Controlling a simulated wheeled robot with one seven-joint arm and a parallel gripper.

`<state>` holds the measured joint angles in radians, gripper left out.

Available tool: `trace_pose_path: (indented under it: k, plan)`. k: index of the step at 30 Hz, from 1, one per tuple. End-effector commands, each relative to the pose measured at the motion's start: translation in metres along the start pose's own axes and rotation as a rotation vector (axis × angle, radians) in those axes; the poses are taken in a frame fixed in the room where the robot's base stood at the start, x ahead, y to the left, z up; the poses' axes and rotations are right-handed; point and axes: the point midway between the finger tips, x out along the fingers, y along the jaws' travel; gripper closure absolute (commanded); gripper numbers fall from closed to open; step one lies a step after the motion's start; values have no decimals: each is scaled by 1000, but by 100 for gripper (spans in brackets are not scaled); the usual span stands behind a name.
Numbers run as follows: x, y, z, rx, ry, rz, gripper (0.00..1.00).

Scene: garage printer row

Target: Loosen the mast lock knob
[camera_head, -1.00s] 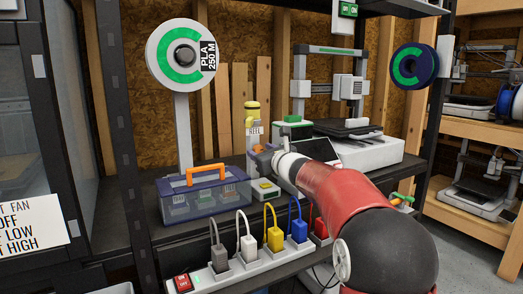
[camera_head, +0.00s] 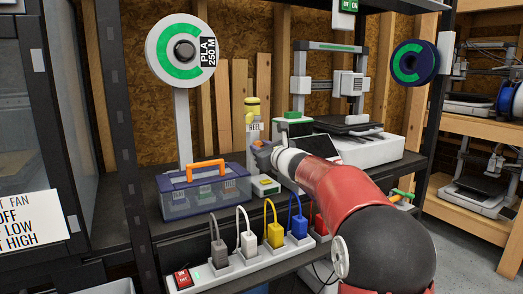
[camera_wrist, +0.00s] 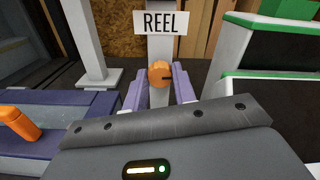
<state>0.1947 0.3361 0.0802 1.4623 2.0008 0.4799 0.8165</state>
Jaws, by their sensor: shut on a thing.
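The mast lock knob (camera_wrist: 159,73) is a small round orange knob with a dark mark on its right side. It sits on the pale grey mast (camera_wrist: 159,50), just below the white REEL label (camera_wrist: 160,22). My gripper (camera_wrist: 160,84) has its purple fingers on either side of the knob and is shut on it. In the head view, my gripper (camera_head: 264,152) reaches the mast below the REEL label (camera_head: 256,127), and it hides most of the knob.
A power strip with several plugs (camera_head: 240,262) runs along the front. A printer (camera_head: 365,150) stands to the right, and a spool (camera_head: 180,50) stands at the left.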

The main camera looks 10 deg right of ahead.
Motion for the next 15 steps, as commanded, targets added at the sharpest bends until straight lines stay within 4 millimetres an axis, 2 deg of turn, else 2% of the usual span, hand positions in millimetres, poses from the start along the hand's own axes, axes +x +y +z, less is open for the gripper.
trace_pose_path:
  k: [15]
  plan:
    - [0, 2, -5, -411, -2, -2, 96]
